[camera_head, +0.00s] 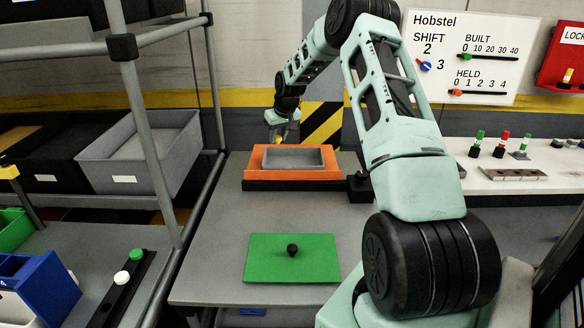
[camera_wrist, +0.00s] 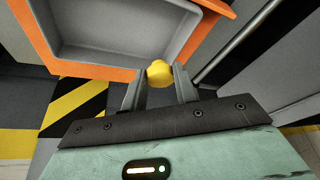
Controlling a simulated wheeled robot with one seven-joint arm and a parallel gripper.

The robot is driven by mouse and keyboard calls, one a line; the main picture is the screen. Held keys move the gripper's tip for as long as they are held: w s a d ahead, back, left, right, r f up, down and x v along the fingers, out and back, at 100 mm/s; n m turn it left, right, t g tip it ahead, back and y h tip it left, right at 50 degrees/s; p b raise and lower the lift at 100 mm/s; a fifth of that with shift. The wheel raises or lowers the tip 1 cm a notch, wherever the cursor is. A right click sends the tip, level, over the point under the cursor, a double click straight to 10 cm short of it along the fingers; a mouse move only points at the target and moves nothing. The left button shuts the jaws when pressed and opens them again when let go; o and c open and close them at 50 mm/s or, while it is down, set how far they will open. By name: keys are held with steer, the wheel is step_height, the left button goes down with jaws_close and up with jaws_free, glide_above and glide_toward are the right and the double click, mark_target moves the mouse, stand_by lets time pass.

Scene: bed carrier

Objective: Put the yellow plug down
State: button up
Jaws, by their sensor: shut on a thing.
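The yellow plug (camera_wrist: 160,73) is between the fingertips of my gripper (camera_wrist: 158,84) in the wrist view, and the gripper is shut on it. Only its rounded yellow part shows. In the head view my gripper (camera_head: 279,138) is at the back left corner of an orange tray (camera_head: 256,160) with a grey recess, and a little of the yellow plug (camera_head: 277,142) shows below the fingers. The grey recess (camera_wrist: 120,50) looks empty in both views. I cannot tell whether the plug touches the orange rim.
A metal rack post (camera_head: 150,150) and grey bin (camera_head: 150,155) stand left. Coloured pegs (camera_head: 500,145) stand on a white surface at right. The bench around the green plate is clear.

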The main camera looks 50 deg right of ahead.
steer(key=shift+s+d+f, duration=0.1)
steer(key=shift+d+f, duration=0.05)
steer(key=shift+f, duration=0.25)
step_height(320, 180, down, 9)
steer(key=shift+f+p, duration=0.1)
steer(key=shift+p, duration=0.9)
steer(key=o, duration=1)
steer(key=shift+o, duration=0.2)
steer(key=shift+s+r, duration=0.1)
steer(key=shift+r, duration=0.45)
steer(key=b+v, duration=0.2)
steer(key=v, duration=0.9)
